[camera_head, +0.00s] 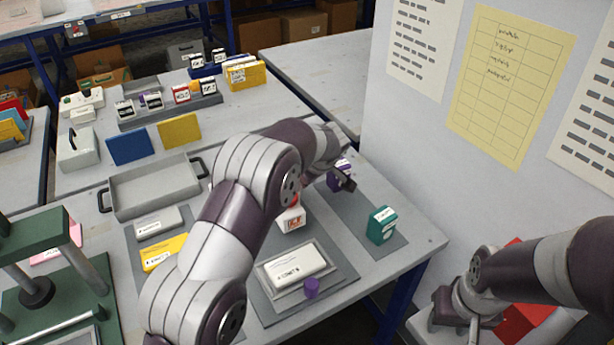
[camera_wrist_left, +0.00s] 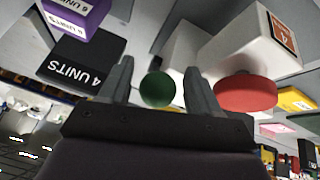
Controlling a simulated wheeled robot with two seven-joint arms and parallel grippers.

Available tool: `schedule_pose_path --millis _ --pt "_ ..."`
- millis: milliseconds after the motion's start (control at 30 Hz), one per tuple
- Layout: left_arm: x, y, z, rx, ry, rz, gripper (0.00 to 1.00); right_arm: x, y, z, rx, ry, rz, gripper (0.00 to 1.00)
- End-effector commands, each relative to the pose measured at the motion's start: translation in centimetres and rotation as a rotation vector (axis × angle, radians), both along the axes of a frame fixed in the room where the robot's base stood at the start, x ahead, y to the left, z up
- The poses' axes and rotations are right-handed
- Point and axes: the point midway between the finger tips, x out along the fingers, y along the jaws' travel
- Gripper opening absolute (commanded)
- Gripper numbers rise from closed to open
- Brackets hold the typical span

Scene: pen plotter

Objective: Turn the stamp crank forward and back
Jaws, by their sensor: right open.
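A white box-shaped device (camera_head: 290,217) with a red label stands on the grey mat, partly hidden behind my left arm. In the left wrist view a white box (camera_wrist_left: 262,45) carries a red disc (camera_wrist_left: 245,93), and a green ball knob (camera_wrist_left: 157,89) shows between the fingers. The link between knob and box is hidden. My right gripper (camera_head: 456,322) is open at the lower right, away from the device.
A teal block (camera_head: 381,225) stands at the table's right. A grey tray (camera_head: 150,188) and a green press (camera_head: 62,300) are left. A wall panel (camera_head: 400,130) rises right.

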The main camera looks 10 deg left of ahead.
Motion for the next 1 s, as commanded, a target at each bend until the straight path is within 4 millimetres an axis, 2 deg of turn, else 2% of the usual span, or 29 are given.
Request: schedule_pose_path --millis 167,400,600,733,1000 --pt "-0.5 -0.5 1.4 0.000 -0.004 -0.002 0.63 0.0 0.0 -0.3 0.000 0.000 0.000 0.43" --pt "-3.2 -2.4 6.9 -0.001 -0.005 -0.002 0.63 0.0 0.0 -1.0 0.000 0.000 0.000 0.43" --pt "-4.9 -3.5 10.2 0.001 -0.001 -0.002 0.63 0.0 0.0 -1.0 0.000 0.000 0.000 0.43" --pt "-5.3 -3.8 11.0 0.001 0.001 -0.002 0.63 0.0 0.0 -1.0 0.000 0.000 0.000 0.43" --pt "-5.2 -3.6 11.2 0.000 0.000 0.004 0.63 0.0 0.0 -0.8 0.000 0.000 0.000 0.43"
